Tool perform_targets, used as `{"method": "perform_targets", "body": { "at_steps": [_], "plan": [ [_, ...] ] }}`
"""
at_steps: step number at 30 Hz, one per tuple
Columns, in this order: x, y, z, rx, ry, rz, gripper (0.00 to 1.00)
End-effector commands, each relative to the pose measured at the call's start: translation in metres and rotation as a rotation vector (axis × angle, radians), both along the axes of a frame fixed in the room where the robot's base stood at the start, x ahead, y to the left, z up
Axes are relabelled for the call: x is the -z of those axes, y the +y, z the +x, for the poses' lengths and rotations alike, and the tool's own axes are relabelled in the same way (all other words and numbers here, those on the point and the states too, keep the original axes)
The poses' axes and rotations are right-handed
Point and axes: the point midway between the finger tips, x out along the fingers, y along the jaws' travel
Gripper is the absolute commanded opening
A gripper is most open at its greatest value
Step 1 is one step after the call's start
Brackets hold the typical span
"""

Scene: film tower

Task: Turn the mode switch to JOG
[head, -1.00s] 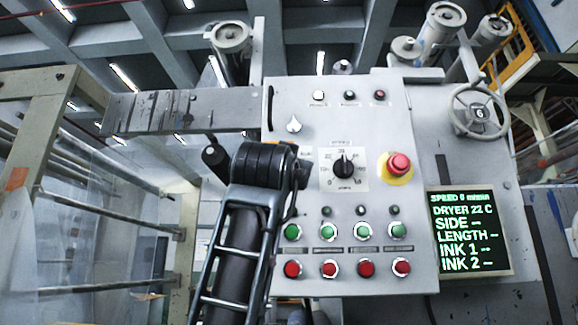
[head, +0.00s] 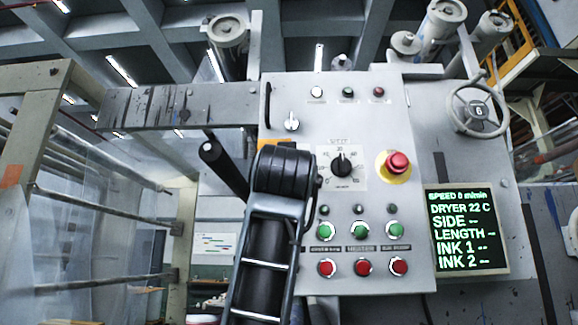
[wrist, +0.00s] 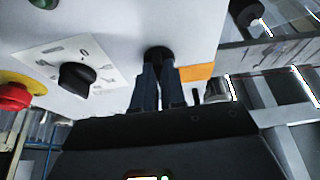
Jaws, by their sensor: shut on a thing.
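My gripper (wrist: 158,88) is closed on a small black knob (wrist: 156,53) on the grey control panel (wrist: 195,28). The knob sits beside an orange label (wrist: 198,72). I take it for the mode switch; its markings and pointer are hidden by my fingers, so its setting cannot be read. In the head view my dark arm covers the knob and the fingertips; the orange label (head: 265,145) shows just at the arm's upper left edge.
A black speed dial (head: 340,164) and a red emergency button (head: 397,163) are to the right. Green (head: 362,230) and red (head: 363,267) buttons lie below. A lit screen (head: 467,228) and handwheel (head: 479,110) stand further right.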

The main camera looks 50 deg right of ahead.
Motion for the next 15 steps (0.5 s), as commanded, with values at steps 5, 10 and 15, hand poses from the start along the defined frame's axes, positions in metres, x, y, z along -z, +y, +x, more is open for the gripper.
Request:
{"method": "perform_targets", "body": {
  "at_steps": [5,10,15],
  "plan": [
    [0.0,0.0002,0.0003,-0.001,0.0,0.0,0.18],
    [0.0,0.0001,0.0002,0.0,-0.001,0.001,0.34],
    [0.0,0.0,0.0001,0.0,-0.001,0.001,0.36]
  ]
}}
